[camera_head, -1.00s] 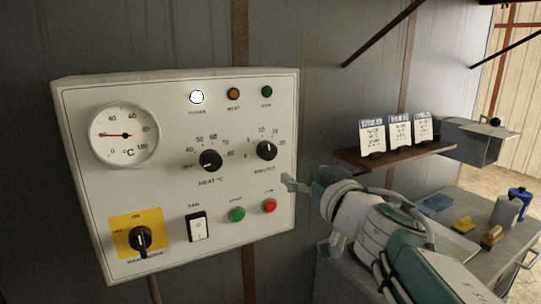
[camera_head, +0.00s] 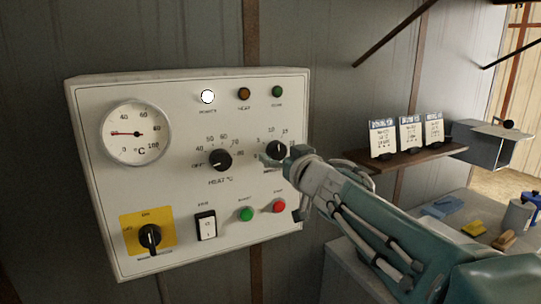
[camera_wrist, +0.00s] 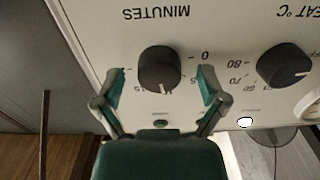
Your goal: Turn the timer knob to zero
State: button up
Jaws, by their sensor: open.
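The timer knob (camera_head: 277,150) is a round black knob at the right of the white control panel, above "MINUTES". In the wrist view, which is upside down to the panel, the knob (camera_wrist: 158,67) has its white mark towards the numbers, away from the "0" at its right. My gripper (camera_wrist: 161,76) is open, with one teal-tipped finger on each side of the knob and gaps visible between. In the head view my gripper (camera_head: 290,160) is at the knob's lower right and hides part of its scale.
The heat knob (camera_head: 220,160) is left of the timer knob. The green button (camera_head: 246,214) and red button (camera_head: 279,206) are below. A shelf (camera_head: 400,159) with several cards is at the right, above a workbench.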

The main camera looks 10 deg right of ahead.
jog(key=shift+c, duration=0.3)
jog(key=c, duration=1.1)
jog(key=shift+n, duration=0.4)
jog(key=n, duration=0.3)
jog(key=shift+n, duration=0.3)
jog(key=n, duration=0.4)
jog(key=shift+d+n, duration=0.1)
jog(key=shift+n, duration=0.2)
jog(key=n, duration=0.4)
jog(key=shift+n, duration=2.5)
jog(key=shift+f, duration=0.1)
